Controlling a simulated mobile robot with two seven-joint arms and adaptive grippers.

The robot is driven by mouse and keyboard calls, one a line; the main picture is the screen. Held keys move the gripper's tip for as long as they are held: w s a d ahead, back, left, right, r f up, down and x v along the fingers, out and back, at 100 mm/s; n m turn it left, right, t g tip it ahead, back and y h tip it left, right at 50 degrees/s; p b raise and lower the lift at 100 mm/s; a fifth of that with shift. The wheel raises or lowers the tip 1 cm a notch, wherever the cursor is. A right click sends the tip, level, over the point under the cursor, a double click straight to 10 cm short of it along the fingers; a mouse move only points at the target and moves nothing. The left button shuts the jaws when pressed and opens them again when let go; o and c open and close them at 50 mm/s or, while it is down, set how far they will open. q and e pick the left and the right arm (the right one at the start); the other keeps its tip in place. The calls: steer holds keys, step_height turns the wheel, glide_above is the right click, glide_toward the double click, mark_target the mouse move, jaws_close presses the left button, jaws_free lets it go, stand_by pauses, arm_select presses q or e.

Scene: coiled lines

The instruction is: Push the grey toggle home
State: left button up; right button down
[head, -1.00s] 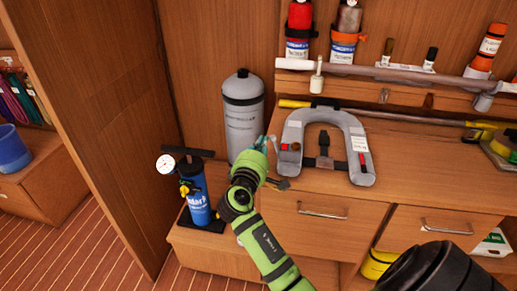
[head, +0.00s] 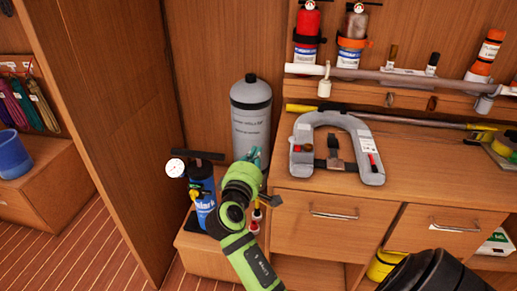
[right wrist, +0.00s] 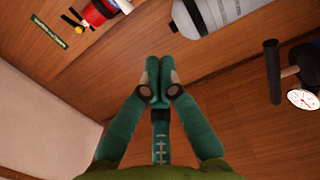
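I cannot pick out a grey toggle for certain in either view. A grey horseshoe-shaped vest (head: 375,165) lies on the counter, with a black buckle and red parts on it. My right gripper (head: 254,156) is in front of the grey cylinder (head: 251,112), left of the vest. In the right wrist view its teal fingers (right wrist: 159,80) are together at the tips with nothing seen between them. A small red, white and yellow fitting (head: 256,218) shows beside my right wrist, partly hidden. A red cylinder with yellow and black parts shows in the right wrist view (right wrist: 97,14). My left gripper is not in view.
A blue pump (head: 202,190) with a gauge (head: 175,167) stands on the low ledge left of my right arm. A yellow-tipped pole (head: 390,117) and a rail (head: 400,78) run behind the vest. Drawers (head: 312,220) are below the counter.

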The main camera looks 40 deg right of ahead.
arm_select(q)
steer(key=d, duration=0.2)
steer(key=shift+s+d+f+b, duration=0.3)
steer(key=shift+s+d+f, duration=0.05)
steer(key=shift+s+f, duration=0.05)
arm_select(e)
steer(key=v, duration=0.4)
steer(key=shift+s+d, duration=0.2)
steer(key=shift+s, duration=0.15)
